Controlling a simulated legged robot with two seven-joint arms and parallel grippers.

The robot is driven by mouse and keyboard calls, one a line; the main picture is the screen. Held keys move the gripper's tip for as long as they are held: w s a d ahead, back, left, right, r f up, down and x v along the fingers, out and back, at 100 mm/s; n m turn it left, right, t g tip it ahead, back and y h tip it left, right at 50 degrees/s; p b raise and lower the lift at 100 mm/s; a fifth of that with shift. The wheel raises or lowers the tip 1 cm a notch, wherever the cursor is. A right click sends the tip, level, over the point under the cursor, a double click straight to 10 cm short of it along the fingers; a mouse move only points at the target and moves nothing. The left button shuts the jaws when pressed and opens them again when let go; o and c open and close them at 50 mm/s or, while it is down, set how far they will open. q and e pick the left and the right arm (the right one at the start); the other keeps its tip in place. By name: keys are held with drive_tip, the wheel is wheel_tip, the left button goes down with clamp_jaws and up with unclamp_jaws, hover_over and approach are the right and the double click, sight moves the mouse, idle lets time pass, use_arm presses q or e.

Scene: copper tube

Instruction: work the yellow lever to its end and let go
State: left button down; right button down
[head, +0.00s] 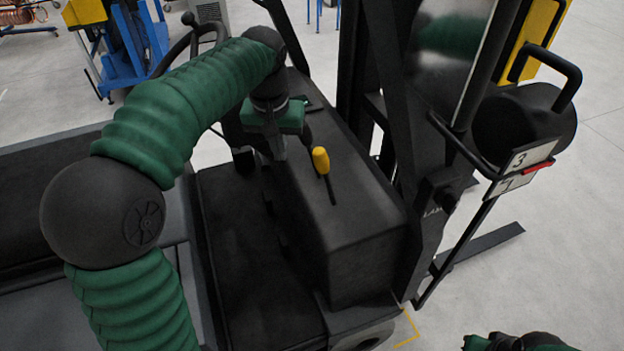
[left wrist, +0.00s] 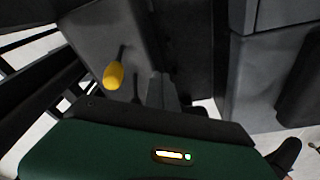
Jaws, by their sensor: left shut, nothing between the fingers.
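The yellow lever (head: 321,160) is a yellow knob on a thin black stalk, rising from the dark housing of the vehicle. It also shows in the left wrist view, where the yellow knob (left wrist: 114,75) is left of centre. My left gripper (head: 279,150) is shut and empty, to the left of the knob in the head view, with a visible gap between them. Its fingertips are small and dark against the housing. In the left wrist view its green body fills the bottom and its fingertips are hidden. A green and black piece of my right arm shows at the bottom right; its fingers are not visible.
The dark housing (head: 365,245) stands under the lever. The black mast (head: 395,110) rises behind it. A steering wheel (head: 190,45) is at the upper left, behind my left arm. A black rail with a number plate (head: 530,157) is at the right. Grey floor is open beyond.

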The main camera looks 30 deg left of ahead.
sight(325, 154)
use_arm(q)
wheel_tip(325, 154, down, 5)
drive_tip(key=b, duration=0.3)
drive_tip(key=shift+f+b, duration=0.2)
drive_tip(key=shift+b, duration=0.15)
idle(0.3)
drive_tip(key=shift+w+d+r+p, duration=0.1)
drive_tip(key=shift+w+d+p, duration=1.05)
drive_tip(key=shift+w, duration=0.2)
drive_tip(key=shift+w+d+f+p, duration=0.1)
drive_tip(key=shift+w+d+p, duration=1.05)
drive_tip(key=shift+w, duration=0.2)
drive_tip(key=shift+w+d+r+p, duration=0.1)
drive_tip(key=shift+w+d+p, duration=1.05)
drive_tip(key=shift+w, duration=0.2)
